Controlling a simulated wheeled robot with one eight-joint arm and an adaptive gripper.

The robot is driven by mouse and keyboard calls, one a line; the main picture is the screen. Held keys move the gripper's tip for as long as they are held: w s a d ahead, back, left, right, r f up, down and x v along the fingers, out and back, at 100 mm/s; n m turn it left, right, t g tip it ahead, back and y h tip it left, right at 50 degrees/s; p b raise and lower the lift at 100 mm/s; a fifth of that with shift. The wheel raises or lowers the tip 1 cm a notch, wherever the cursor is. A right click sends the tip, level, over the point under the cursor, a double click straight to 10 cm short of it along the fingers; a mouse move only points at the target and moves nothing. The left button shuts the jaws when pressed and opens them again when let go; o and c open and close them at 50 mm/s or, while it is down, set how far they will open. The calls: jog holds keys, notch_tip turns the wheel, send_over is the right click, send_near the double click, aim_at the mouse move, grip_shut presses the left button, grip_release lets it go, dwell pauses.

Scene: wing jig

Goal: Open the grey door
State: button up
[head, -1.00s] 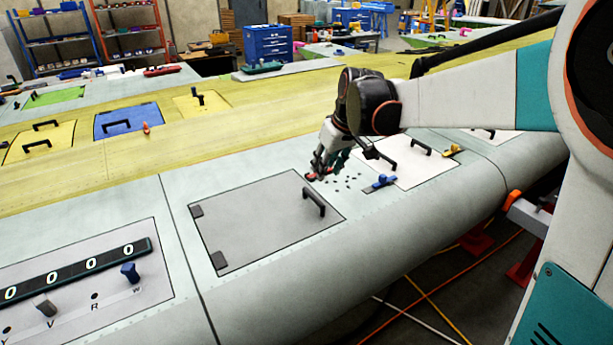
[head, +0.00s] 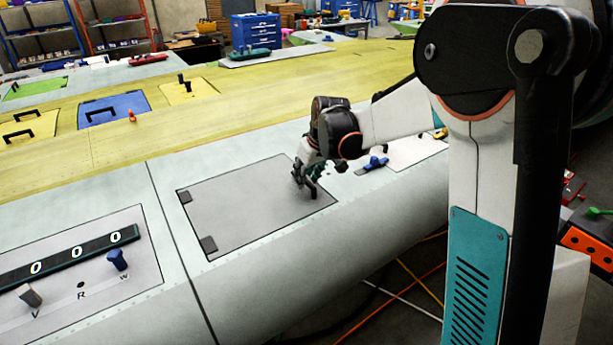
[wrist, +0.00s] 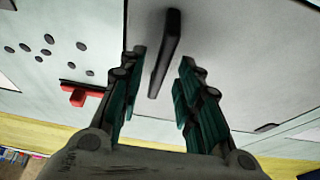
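The grey door (head: 240,205) lies flat and flush in the wing's skin, with two dark hinges on its left edge. Its dark bar handle (wrist: 168,50) is near the opposite edge and mostly hidden by my gripper in the head view. My gripper (head: 308,188) is over the handle, pointing down. In the wrist view my gripper (wrist: 163,60) is open, with one finger on each side of the handle. The handle's near end lies between the fingertips, with visible gaps on both sides. A red latch (wrist: 80,96) sits beside the door's edge.
A blue latch (head: 372,163) and a white panel (head: 415,152) lie right of the door. Several dark holes (wrist: 48,40) mark the skin beside the red latch. A panel with knobs and a counter (head: 85,265) is at left. Yellow skin (head: 190,125) lies behind.

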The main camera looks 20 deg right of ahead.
grip_shut()
jog(key=shift+r, duration=0.1)
